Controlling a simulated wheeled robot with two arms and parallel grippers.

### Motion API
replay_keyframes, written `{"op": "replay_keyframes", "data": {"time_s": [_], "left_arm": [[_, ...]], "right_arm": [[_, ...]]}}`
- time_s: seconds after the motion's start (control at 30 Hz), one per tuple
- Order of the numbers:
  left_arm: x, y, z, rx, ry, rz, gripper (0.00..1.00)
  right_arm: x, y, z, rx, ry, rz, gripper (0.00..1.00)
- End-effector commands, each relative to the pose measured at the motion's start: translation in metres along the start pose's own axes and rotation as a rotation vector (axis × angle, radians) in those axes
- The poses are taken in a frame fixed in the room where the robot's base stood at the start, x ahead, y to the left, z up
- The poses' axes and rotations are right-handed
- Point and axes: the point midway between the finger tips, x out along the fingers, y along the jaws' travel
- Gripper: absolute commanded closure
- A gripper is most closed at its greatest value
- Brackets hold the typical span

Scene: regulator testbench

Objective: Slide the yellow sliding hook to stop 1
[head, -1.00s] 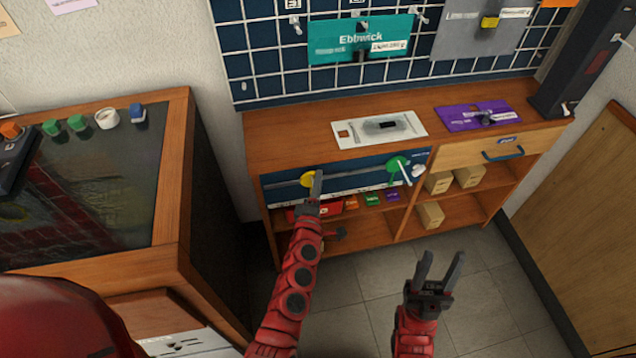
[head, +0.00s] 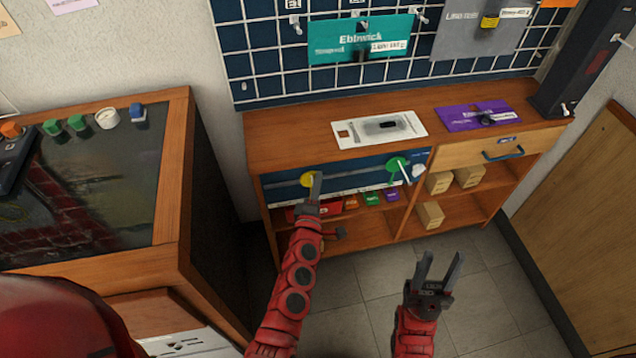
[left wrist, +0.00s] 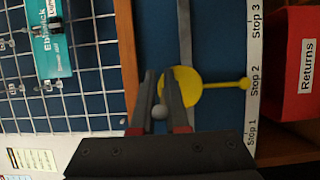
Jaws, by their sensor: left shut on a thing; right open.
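The yellow sliding hook (left wrist: 184,87) is a round yellow disc with a pointer on a grey rail (left wrist: 185,40) across a blue panel. It also shows in the head view (head: 307,180). In the left wrist view its pointer tip lies beside the Stop 2 label (left wrist: 255,81) on the white strip. Stop 1 (left wrist: 252,131) is lower in that view and Stop 3 is higher. My left gripper (left wrist: 161,74) is shut on the hook, with a small grey knob between its fingers; it also shows in the head view (head: 317,176). My right gripper (head: 440,256) is open and empty, in front of the shelf.
A green disc (head: 397,164) with a white handle sits at the panel's right end. Below the panel, a red Returns bin (left wrist: 292,65) and small coloured boxes stand on the shelf. A wooden cabinet (head: 172,200) stands at the left. The floor around my right gripper is clear.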

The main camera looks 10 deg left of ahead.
Motion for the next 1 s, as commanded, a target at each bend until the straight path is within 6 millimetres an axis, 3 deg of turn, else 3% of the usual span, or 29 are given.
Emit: {"op": "replay_keyframes", "data": {"time_s": [0.83,1.0], "left_arm": [[-0.003,-0.010,0.002,0.002,-0.007,-0.017,1.00],[-0.011,-0.013,-0.019,0.002,0.001,-0.016,1.00]], "right_arm": [[-0.001,0.000,0.000,0.000,0.000,0.000,0.54],[-0.010,-0.001,0.002,0.000,0.000,0.000,0.54]]}}
